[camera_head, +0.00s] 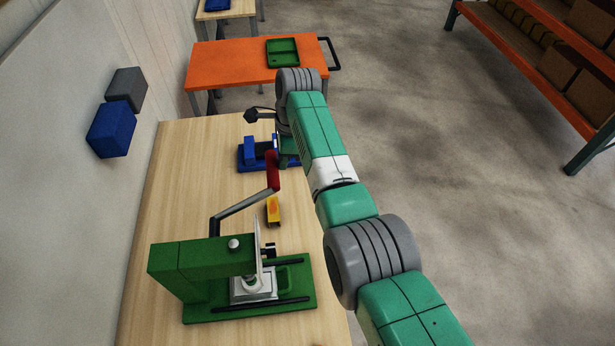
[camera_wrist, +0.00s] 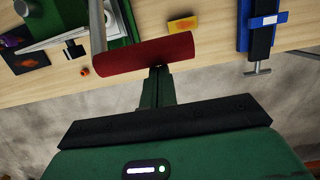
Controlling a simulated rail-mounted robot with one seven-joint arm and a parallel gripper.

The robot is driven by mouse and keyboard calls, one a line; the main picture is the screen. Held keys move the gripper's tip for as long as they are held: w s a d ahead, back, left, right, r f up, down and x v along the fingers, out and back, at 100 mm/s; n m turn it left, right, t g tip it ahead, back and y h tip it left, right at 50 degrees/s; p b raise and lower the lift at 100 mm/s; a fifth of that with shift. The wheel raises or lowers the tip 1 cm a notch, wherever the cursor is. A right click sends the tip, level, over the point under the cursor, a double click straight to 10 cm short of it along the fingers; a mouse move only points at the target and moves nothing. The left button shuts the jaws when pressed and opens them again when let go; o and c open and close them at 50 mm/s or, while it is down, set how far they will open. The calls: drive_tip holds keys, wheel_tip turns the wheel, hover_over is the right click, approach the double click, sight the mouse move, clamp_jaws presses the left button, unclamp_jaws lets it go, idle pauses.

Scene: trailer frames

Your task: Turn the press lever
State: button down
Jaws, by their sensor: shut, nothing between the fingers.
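The green press (camera_head: 180,268) stands on the near part of the wooden table. Its grey lever (camera_head: 245,204) slants up to the right and ends in a red handle (camera_head: 273,171). In the wrist view the red handle (camera_wrist: 130,56) lies across the upper middle, slightly tilted. My gripper (camera_wrist: 160,70) is shut and empty, its tips at the handle's lower edge. I cannot tell whether they touch it. In the head view my arm mostly hides the gripper.
A blue vise (camera_head: 249,150) sits beyond the handle, and it also shows in the wrist view (camera_wrist: 262,35). A small yellow block (camera_head: 273,212) lies on the wooden table (camera_head: 190,170) between press and vise. An orange table (camera_head: 230,62) with a green tray (camera_head: 283,52) stands behind. Open floor lies right.

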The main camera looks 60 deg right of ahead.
drive_tip(key=w+a+r, duration=0.3)
drive_tip(key=w+r, duration=0.1)
drive_tip(key=r, duration=0.1)
drive_tip(key=shift+w+a+r+g+h, duration=0.25)
drive_tip(key=shift+a+r+g+h, duration=0.05)
drive_tip(key=shift+r, duration=0.05)
drive_tip(key=shift+w+a+r, duration=0.1)
drive_tip(key=shift+r, duration=0.05)
drive_tip(key=s+d+p, duration=0.2)
drive_tip(key=s+p, duration=0.1)
drive_tip(key=shift+s+d+r+p, duration=0.15)
drive_tip(key=shift+d+p, duration=0.15)
drive_tip(key=shift+d, duration=0.1)
wheel_tip(320, 180, up, 8)
drive_tip(key=b, duration=0.2)
drive_tip(key=shift+w+a+r, duration=0.2)
drive_tip(key=shift+w+a, duration=0.15)
drive_tip(key=shift+w, duration=0.05)
